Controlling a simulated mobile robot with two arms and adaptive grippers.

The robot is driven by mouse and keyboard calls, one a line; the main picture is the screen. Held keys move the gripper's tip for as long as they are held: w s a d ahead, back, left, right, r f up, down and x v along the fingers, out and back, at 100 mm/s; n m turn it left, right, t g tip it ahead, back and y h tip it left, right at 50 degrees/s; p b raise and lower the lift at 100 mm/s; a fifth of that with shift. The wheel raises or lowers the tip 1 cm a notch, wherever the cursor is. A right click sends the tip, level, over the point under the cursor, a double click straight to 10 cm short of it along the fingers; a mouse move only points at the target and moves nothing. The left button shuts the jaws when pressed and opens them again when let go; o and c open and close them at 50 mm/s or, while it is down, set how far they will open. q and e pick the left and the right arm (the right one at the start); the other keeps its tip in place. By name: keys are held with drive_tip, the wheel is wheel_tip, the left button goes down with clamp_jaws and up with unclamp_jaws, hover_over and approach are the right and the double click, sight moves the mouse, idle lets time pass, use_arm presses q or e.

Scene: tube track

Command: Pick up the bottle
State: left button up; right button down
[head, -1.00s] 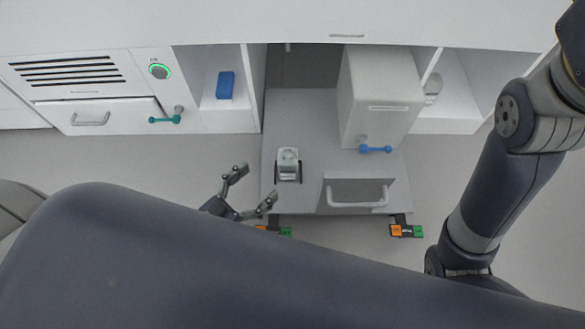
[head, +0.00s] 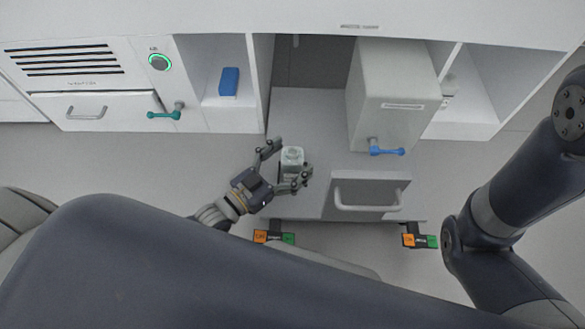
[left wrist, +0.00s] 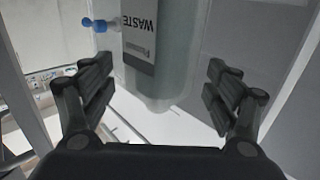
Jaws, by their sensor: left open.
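The bottle (head: 291,157) is a small, pale, translucent container on the grey pulled-out platform, seen from above in the head view. In the left wrist view the bottle (left wrist: 165,60) is large, greenish-grey, with a label reading "WASTE". My left gripper (head: 292,162) is open, with one finger to the left of the bottle and the other to its lower right. In the left wrist view the fingers stand on both sides of the bottle with gaps. My right gripper is not in view; only my right arm shows.
A white box with a blue handle (head: 386,149) stands on the platform (head: 308,108) to the right. A drawer front with a grey handle (head: 368,204) is in front of it. A blue block (head: 229,82) lies in a left cubby. A teal handle (head: 164,112) sticks out further left.

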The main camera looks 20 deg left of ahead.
use_arm(q)
drive_tip(key=shift+w+d, duration=0.25)
drive_tip(key=shift+w, duration=0.15)
drive_tip(key=c, duration=1.3)
drive_tip(key=shift+r, duration=0.1)
drive_tip(key=shift+c, duration=0.2)
drive_tip(key=shift+r, duration=0.15)
